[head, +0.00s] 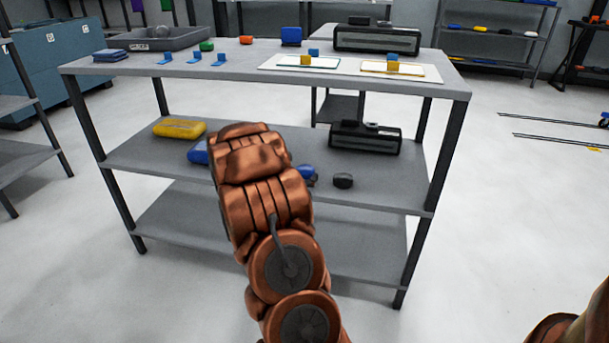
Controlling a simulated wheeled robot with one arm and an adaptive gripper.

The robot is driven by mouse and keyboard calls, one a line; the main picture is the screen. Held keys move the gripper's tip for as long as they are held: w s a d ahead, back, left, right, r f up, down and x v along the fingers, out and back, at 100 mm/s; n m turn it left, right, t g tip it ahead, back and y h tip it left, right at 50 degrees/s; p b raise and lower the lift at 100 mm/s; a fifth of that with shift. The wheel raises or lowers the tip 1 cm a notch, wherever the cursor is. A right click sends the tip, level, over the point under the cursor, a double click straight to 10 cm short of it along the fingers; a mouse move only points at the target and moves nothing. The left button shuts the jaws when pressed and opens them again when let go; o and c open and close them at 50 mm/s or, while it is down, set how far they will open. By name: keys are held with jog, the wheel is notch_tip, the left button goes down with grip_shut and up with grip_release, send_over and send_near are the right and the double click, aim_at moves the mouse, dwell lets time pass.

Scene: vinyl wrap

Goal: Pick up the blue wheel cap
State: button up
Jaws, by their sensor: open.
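I cannot single out the blue wheel cap with certainty. A small rounded blue-purple piece (163,31) lies in the grey tray on the table top. A small dark blue item (308,173) shows on the middle shelf, partly hidden behind my copper-coloured arm. A black round piece (343,180) lies just right of it. My arm reaches forward over the front of the middle shelf, and its far end hides what is behind it. My gripper does not show.
The grey tray (185,42) stands at the back left of the table (250,72). Blue clips (195,58), a blue box (291,37) and a black toolbox (376,40) are also on top. The middle shelf holds a yellow case (179,127), a blue case (198,153) and another black toolbox (364,138).

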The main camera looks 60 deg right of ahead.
aim_at(305, 168)
jog(key=shift+b+x, duration=0.65)
jog(key=shift+x, duration=1.3)
jog(key=c, duration=1.2)
jog(key=shift+o, duration=0.2)
